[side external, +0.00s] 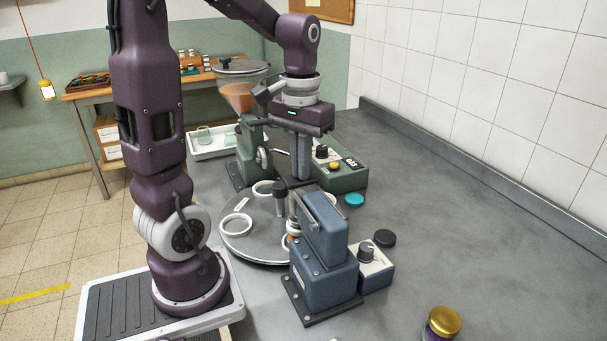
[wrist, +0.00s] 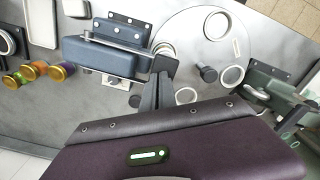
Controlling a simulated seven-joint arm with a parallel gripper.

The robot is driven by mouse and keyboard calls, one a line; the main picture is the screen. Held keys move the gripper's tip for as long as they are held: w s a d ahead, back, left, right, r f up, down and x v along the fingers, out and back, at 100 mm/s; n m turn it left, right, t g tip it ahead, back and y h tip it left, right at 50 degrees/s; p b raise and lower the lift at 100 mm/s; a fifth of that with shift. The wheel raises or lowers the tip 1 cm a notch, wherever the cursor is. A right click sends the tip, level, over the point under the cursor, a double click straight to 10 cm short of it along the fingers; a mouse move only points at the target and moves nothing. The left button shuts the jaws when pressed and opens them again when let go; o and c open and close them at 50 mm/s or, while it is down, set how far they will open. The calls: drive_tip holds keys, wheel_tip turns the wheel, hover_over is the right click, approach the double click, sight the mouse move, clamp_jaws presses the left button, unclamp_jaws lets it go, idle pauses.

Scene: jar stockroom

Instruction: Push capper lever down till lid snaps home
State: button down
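The blue capper (side external: 325,250) stands at the edge of the round turntable (side external: 232,245); it also shows in the wrist view (wrist: 115,58). Its grey lever (wrist: 120,45) runs along its top toward my gripper. A jar under the capper head (side external: 290,240) is mostly hidden, with only a little orange and a pale rim showing. My gripper (side external: 295,182) points down just above the capper's turntable side. Its fingers (wrist: 158,88) look together, with nothing visible between them. The tips are close to the lever end; I cannot tell whether they touch. Whether the lid is seated is hidden.
White rings (side external: 236,224) sit around the turntable, with a dark post (side external: 279,200) at its middle. The green filler (side external: 250,150) stands behind. The right bench is clear.

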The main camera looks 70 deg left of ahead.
drive_tip(key=shift+f, duration=0.35)
drive_tip(key=shift+r, duration=2.3)
wheel_tip(320, 180, up, 5)
